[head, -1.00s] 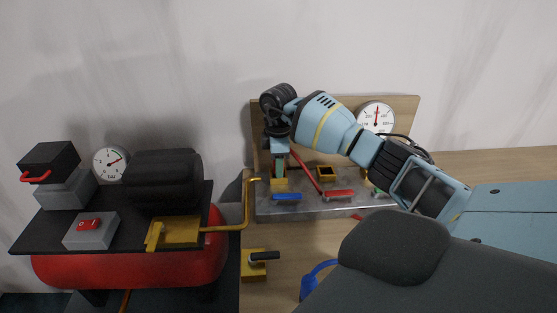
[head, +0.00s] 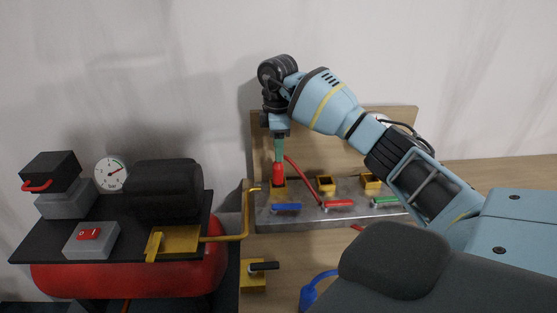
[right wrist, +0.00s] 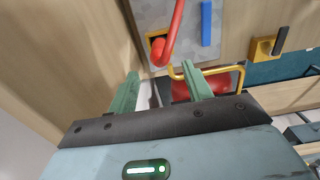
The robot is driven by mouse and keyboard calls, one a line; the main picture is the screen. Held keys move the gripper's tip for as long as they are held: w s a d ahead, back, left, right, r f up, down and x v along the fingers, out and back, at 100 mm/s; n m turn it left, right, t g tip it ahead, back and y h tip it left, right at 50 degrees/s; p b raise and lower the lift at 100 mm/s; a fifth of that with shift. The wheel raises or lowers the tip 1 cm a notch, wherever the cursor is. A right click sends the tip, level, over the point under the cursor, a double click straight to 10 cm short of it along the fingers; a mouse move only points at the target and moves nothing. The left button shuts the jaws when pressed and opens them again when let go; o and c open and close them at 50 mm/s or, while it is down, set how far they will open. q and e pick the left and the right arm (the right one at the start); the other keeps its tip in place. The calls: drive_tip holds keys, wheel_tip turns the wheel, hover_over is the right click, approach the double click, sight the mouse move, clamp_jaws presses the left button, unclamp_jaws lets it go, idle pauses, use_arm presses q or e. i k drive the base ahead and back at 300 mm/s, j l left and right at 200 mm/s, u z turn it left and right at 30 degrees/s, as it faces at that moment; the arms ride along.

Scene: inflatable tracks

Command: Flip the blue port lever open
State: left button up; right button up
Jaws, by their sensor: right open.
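The blue lever (head: 287,207) lies flat, pointing left to right, on the grey plate in front of the leftmost yellow port (head: 279,188). It also shows at the top of the right wrist view (right wrist: 206,22). A red hose end (head: 278,172) stands at that port; the right wrist view shows the hose (right wrist: 172,35) curving there. My right gripper (head: 278,153) points down just above the hose end. In the right wrist view its green fingers (right wrist: 160,85) are apart with nothing held between them. The blue lever is clear of the fingers. My left gripper is out of view.
A red lever (head: 339,204) and a green lever (head: 385,201) lie to the right, before two more yellow ports. A wooden backboard (head: 345,140) stands behind. A red compressor (head: 130,275) with a bent yellow pipe (head: 247,215) is on the left. A black-handled valve (head: 254,274) sits in front.

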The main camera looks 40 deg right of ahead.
sight(273, 211)
drive_tip(key=k+j, duration=0.75)
drive_tip(key=j, duration=0.2)
